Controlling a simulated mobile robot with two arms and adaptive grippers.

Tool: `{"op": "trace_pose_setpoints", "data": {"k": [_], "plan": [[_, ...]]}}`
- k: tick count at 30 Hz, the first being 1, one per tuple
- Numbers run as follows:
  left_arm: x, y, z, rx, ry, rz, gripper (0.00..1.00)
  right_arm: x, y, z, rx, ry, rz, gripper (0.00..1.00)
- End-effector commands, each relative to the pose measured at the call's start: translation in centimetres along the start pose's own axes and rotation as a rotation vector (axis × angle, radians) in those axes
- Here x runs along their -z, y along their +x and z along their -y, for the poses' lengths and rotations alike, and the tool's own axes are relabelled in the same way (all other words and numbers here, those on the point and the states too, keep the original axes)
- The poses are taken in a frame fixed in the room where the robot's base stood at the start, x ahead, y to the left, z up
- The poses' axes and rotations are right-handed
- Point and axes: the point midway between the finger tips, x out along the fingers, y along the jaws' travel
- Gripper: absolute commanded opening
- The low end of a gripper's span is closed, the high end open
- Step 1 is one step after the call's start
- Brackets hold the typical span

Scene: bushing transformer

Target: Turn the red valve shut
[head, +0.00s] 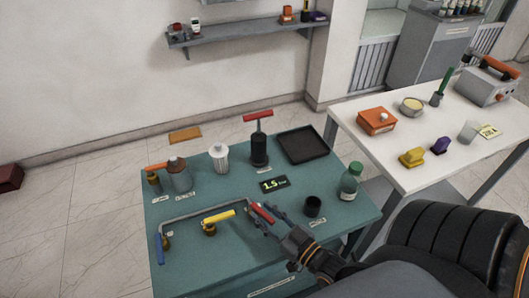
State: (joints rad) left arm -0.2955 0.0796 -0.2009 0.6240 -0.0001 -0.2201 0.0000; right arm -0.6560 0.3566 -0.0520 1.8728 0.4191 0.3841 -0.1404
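The red valve handle (262,212) is at the right end of a grey pipe on the teal table, slanting down to the right. My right gripper (268,216) comes in from the lower right and is at the red handle. Its fingers look spread on either side of the handle; whether they touch it is too small to tell. The gripper hides part of the valve body. A yellow valve handle (219,217) and a blue valve handle (160,249) sit to the left on the same pipework. My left gripper is not in view.
The teal table (200,275) also bears a black cup (312,206), a green-capped bottle (350,181), a display reading 1.5 (273,184), a red-handled pump (258,145) and a black tray (302,145). A white table (385,160) with several items stands at the right.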

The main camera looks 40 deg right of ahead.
Motion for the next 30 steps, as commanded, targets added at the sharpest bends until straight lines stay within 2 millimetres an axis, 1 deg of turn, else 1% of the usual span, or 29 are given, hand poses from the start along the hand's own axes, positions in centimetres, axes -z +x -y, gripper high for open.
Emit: {"op": "trace_pose_setpoints", "data": {"k": [5, 7, 11, 14, 21, 24, 27, 30], "plan": [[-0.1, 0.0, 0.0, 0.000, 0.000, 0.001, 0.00, 0.1, 0.0, 0.0, 0.000, 0.000, -0.002, 0.38], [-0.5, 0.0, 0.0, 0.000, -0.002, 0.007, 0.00, 0.1, 0.0, 0.0, 0.000, 0.000, -0.003, 0.38], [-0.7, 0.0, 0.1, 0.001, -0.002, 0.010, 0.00, 0.0, -0.8, 0.0, 0.000, -0.001, 0.001, 0.38], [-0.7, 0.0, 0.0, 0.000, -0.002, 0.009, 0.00, -0.1, -2.4, 0.0, 0.000, -0.001, 0.002, 0.38], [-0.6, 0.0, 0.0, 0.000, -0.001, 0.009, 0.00, -0.1, -7.6, 0.0, 0.001, -0.001, 0.005, 0.38], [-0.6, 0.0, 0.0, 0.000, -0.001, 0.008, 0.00, -0.1, -9.4, 0.0, 0.000, 0.000, 0.003, 0.38], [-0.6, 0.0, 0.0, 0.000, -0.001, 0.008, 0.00, -0.1, -10.8, 0.0, 0.000, 0.000, 0.002, 0.38], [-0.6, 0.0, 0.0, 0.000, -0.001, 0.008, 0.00, 0.0, -11.6, 0.0, 0.000, -0.001, 0.000, 0.38]]}}
